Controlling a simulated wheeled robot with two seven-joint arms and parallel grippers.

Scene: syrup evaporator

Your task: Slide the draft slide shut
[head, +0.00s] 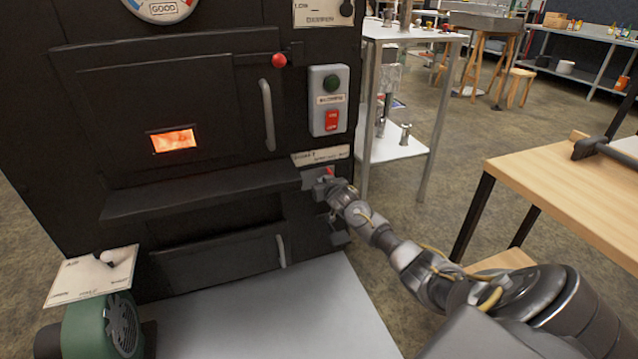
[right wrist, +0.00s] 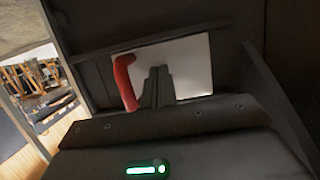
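The draft slide is a pale metal plate (right wrist: 195,68) with a curved red handle (right wrist: 126,82), set in the dark front of the evaporator's firebox. In the head view the red handle (head: 330,171) shows only as a small bit below the draft label (head: 320,156), mostly hidden by my right gripper (head: 324,184). In the right wrist view the dark fingers of my right gripper (right wrist: 156,87) are together, with nothing seen between them. They are just right of the red handle, in front of the plate. Whether they touch the handle I cannot tell. My left gripper is not in view.
The firebox door with its vertical handle (head: 267,115) is left of the slide, and a ledge (head: 200,193) juts out below it. The blower switch box (head: 328,100) is above. A metal rack (head: 412,35) and wooden table (head: 570,185) stand right.

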